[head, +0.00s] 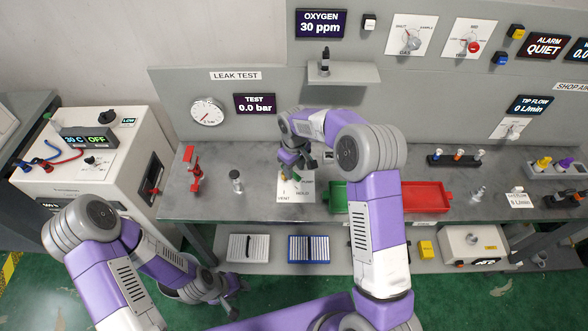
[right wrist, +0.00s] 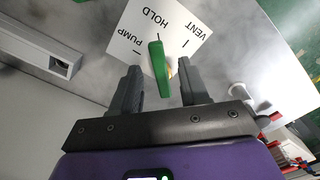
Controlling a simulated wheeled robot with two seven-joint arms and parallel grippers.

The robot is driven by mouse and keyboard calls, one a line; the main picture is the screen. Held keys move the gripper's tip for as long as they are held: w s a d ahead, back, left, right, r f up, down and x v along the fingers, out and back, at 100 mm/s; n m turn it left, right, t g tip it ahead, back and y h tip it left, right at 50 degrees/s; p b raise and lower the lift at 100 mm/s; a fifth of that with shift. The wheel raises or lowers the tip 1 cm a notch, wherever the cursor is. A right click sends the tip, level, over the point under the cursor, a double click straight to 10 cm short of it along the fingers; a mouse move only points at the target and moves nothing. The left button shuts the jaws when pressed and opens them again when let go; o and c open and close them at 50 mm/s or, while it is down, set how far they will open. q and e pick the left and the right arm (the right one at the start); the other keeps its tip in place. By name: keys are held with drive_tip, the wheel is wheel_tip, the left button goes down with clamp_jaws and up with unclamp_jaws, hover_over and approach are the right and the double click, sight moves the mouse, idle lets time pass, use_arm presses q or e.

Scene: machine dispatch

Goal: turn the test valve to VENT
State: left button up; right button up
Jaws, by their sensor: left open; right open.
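The test valve's white plate (head: 296,188) lies on the grey bench, below the TEST 0.0 bar display (head: 255,103). In the right wrist view the plate (right wrist: 178,28) reads PUMP, HOLD and VENT. The green valve handle (right wrist: 159,68) points at about the HOLD mark. My right gripper (right wrist: 158,85) is open, with one finger on each side of the handle; I cannot tell whether either touches it. In the head view my right gripper (head: 294,170) is over the plate and hides part of it. My left gripper (head: 232,292) is open and empty, low in front of the bench.
A red clamp-like fixture (head: 195,173) and a small metal fitting (head: 236,181) stand left of the valve. A green tray (head: 338,198) and a red tray (head: 426,197) lie to its right. A small shelf (head: 343,73) juts from the panel above.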

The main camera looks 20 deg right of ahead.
drive_tip(key=shift+w+f, duration=0.2)
drive_tip(key=shift+f, duration=0.85)
drive_tip(key=shift+s, duration=0.1)
clamp_jaws()
